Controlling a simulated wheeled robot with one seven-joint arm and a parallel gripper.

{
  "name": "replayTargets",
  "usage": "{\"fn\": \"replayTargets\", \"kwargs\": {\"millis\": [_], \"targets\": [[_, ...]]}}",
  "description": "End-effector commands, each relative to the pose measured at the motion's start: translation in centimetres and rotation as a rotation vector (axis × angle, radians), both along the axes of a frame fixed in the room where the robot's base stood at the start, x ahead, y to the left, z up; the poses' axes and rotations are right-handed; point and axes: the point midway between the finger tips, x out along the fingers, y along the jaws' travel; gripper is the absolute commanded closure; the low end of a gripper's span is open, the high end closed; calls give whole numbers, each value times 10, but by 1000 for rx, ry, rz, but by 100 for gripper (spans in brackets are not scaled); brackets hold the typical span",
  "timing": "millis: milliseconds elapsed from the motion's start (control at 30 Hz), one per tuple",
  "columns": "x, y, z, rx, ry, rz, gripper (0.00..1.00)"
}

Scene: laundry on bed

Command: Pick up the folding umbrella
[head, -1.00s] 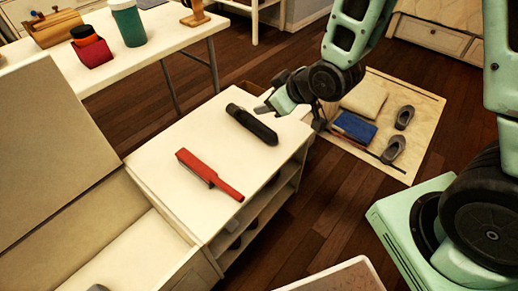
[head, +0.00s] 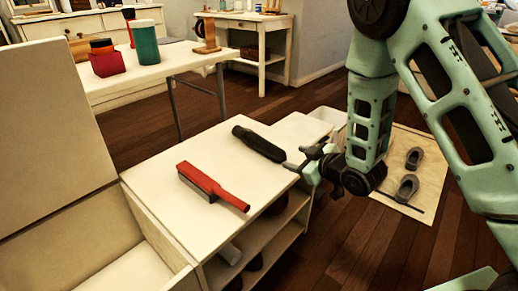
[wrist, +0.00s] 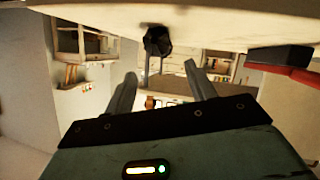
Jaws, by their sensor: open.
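The folding umbrella, a black cylinder (head: 258,143), lies on the pale top of the low cabinet (head: 222,224) in the head view. My gripper (head: 298,160) is just right of the umbrella's near end, low by the cabinet's right edge. In the wrist view the umbrella (wrist: 157,42) shows end-on, ahead of and between my two open fingers (wrist: 161,88). The fingers are apart and empty. I cannot tell the exact gap to the umbrella, but it does not look gripped.
A red brush (head: 210,184) lies on the cabinet left of the umbrella and also shows in the wrist view (wrist: 290,70). A table (head: 185,62) with a green cup (head: 144,43) stands behind. Slippers (head: 407,187) lie on a mat at right.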

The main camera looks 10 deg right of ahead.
Motion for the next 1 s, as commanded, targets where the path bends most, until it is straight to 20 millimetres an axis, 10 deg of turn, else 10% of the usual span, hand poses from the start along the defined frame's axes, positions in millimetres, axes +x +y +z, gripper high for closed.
{"fn": "replayTargets", "kwargs": {"millis": [1000], "targets": [[104, 44, -41, 0, 1, -1, 45]]}}
